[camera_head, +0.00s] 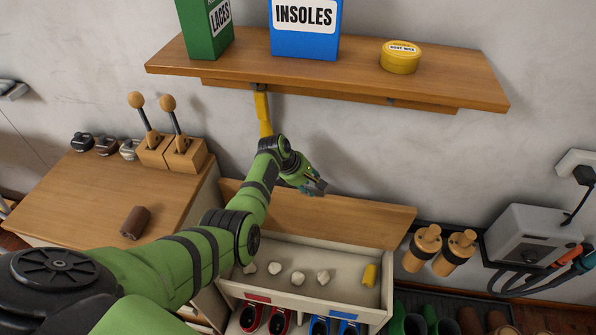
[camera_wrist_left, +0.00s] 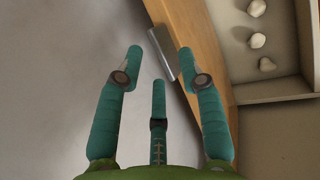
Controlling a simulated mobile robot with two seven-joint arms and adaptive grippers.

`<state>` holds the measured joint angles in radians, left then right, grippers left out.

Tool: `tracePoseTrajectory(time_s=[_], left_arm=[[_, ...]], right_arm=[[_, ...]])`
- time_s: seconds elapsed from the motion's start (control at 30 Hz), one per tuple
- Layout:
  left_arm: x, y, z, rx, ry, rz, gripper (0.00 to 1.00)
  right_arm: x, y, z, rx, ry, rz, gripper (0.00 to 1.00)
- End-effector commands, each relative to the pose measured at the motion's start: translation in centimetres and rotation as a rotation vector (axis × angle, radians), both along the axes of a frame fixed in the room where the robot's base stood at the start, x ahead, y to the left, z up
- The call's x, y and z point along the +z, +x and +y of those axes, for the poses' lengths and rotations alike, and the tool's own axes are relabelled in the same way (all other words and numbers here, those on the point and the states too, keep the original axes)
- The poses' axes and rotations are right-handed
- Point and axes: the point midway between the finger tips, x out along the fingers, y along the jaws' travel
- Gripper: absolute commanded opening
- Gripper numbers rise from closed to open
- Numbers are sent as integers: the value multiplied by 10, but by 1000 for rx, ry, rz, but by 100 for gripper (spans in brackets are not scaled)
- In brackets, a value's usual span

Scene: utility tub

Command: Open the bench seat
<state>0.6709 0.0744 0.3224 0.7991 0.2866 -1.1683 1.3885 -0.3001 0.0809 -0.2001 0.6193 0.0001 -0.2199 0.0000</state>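The bench seat is a wooden lid (camera_head: 355,220), raised and tilted back toward the wall. The bench box (camera_head: 300,297) below it is open at the top. Its inside shows several pale lumps (camera_head: 298,279) and a yellow block (camera_head: 370,275). My left gripper (camera_head: 318,187) is at the lid's upper edge. In the left wrist view my left gripper (camera_wrist_left: 158,65) has its three teal fingers spread, with nothing held between them. A grey metal plate (camera_wrist_left: 164,52) on the lid's edge lies near the fingertips; contact is unclear. My right gripper is out of view.
A shelf (camera_head: 330,78) with a green box, a blue box and a yellow tin hangs above my left gripper. A wooden cabinet (camera_head: 85,195) with two levers stands left. A grey wall unit (camera_head: 535,238) and wooden cylinders (camera_head: 425,245) are at the right.

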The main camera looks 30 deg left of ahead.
Motion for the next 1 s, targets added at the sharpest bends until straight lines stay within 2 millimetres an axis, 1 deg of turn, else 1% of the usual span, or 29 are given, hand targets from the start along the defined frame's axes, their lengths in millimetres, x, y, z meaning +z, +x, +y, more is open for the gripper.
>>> tracePoseTrajectory(time_s=[0.4, 0.6, 0.77, 1.0], left_arm=[[53, -24, 18, 1, 2, -3, 39], [73, -33, 24, 1, 1, -1, 39], [79, -36, 26, 0, 1, 1, 39], [80, -36, 26, 0, 1, 1, 39]], right_arm=[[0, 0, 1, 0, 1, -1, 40], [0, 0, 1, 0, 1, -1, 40], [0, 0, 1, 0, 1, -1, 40], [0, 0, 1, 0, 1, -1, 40]])
